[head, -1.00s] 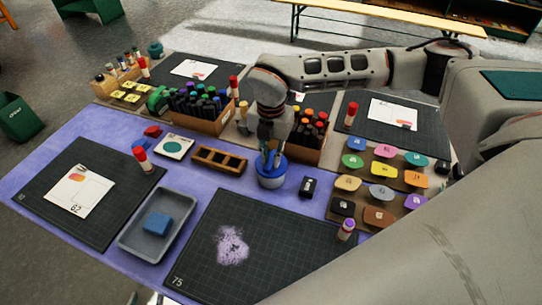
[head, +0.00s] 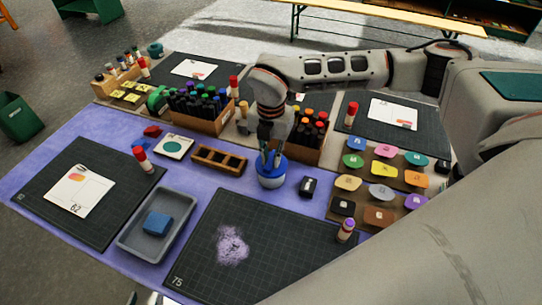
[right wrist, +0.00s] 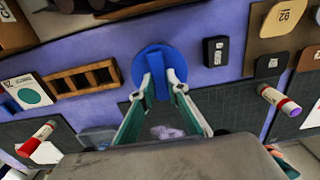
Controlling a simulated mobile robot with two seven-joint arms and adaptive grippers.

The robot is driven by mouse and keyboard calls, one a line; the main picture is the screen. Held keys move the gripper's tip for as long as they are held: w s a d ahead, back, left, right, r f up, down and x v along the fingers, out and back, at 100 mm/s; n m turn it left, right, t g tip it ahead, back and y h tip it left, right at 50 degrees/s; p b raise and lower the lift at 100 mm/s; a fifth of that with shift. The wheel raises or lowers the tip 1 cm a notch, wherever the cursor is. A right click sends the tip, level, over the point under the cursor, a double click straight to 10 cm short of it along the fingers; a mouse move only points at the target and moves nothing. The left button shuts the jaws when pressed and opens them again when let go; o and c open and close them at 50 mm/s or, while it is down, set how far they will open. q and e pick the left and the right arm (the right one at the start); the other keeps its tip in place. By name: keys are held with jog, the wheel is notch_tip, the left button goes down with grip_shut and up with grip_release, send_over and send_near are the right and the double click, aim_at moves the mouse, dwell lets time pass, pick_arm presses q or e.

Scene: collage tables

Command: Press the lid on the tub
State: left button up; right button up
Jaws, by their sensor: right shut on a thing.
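The blue lid (head: 262,173) is a round disc with a raised grip bar. It lies over the top of the pale grey tub (head: 272,184) near the middle of the purple table. My right gripper (head: 271,160) points down from above and is shut on the lid's bar. The right wrist view shows the lid (right wrist: 146,58) and both fingertips of the gripper (right wrist: 160,84) around the bar. The tub is hidden under the lid there. I cannot tell whether the lid is fully seated. A small part of my left gripper (head: 148,298) seems to show at the bottom edge, mostly cut off.
A wooden tray (head: 219,160) stands left of the tub and a small black block (head: 308,187) right of it. Marker boxes (head: 210,120) stand behind. A dark mat (head: 225,205) and a grey tray (head: 180,222) with a blue block lie in front. Colour cards lie at right.

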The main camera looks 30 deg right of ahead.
jog(key=shift+f, duration=0.1)
dwell(0.5)
jog(key=o, duration=0.9)
jog(key=o, duration=0.5)
